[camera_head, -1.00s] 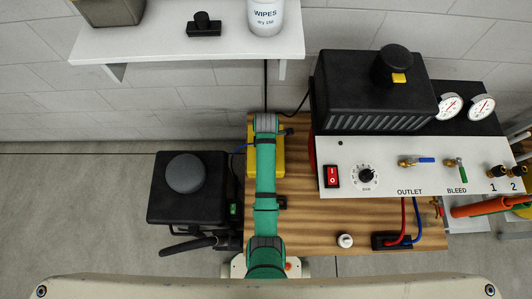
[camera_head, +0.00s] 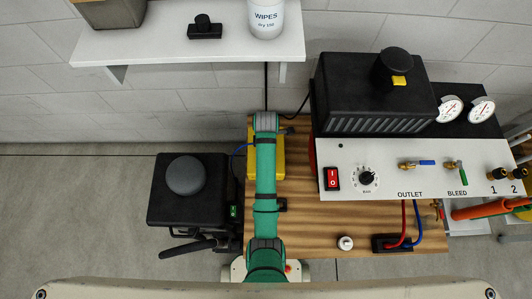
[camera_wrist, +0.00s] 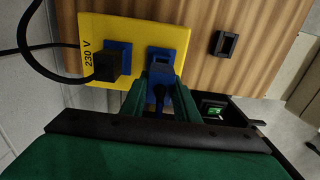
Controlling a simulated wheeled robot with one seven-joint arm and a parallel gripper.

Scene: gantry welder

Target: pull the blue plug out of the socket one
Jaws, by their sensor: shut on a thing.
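A yellow socket board (camera_wrist: 190,30) marked 230 V carries two blue sockets in the wrist view. The blue plug (camera_wrist: 159,92) is at the right-hand socket (camera_wrist: 158,54). The green fingers of my gripper (camera_wrist: 163,88) are shut on the blue plug from both sides. I cannot tell how deep the plug sits in the socket. A black plug (camera_wrist: 106,66) sits at the left-hand socket (camera_wrist: 125,50). In the head view my arm covers most of the yellow board (camera_head: 252,160), and the blue plug is hidden.
The wooden table (camera_head: 320,222) carries the board, with a white knob (camera_head: 345,243) near its front edge. A welder control panel (camera_head: 405,180) stands to the right. A black machine (camera_head: 187,205) stands at the left. A shelf (camera_head: 190,45) hangs above.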

